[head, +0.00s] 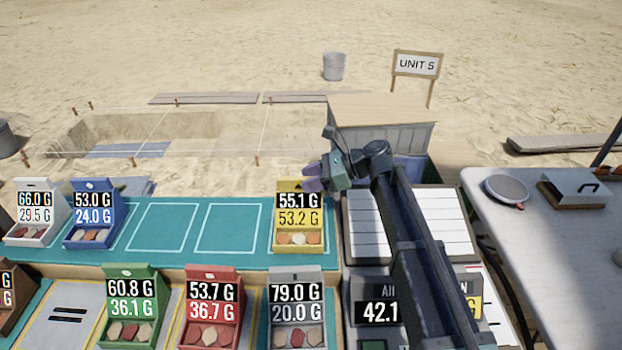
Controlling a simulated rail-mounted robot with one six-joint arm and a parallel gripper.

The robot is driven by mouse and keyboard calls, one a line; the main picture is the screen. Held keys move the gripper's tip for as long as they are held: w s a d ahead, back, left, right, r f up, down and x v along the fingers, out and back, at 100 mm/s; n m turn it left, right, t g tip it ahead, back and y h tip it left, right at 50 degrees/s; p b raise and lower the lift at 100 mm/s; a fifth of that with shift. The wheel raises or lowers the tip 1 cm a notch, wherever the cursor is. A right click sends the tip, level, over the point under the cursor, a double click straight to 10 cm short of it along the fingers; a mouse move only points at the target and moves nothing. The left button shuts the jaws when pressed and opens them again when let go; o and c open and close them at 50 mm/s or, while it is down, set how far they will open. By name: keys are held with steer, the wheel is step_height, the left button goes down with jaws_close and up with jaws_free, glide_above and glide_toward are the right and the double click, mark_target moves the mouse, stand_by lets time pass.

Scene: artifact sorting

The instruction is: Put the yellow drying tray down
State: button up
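The yellow drying tray (298,238) stands upright on the teal mat (165,250), at the right end of the back row. Its panel reads 55.1 G and 53.2 G, and several small pieces lie in its front. My gripper (312,179) is at the upper right corner of the tray, with its purple fingertips pointing left. In this view the fingertips sit just above and beside the tray's top edge. I cannot tell whether they touch it, or whether they are open or shut.
Two outlined places on the mat, left of the yellow tray, are empty. Blue (92,222) and white (36,220) trays stand farther left. Green (130,310), red (210,312) and grey (297,312) trays fill the front row. A scale display (380,312) is under my arm.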

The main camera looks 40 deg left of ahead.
steer(key=shift+r, duration=0.2)
steer(key=p+v, duration=0.5)
steer(key=v, duration=0.7)
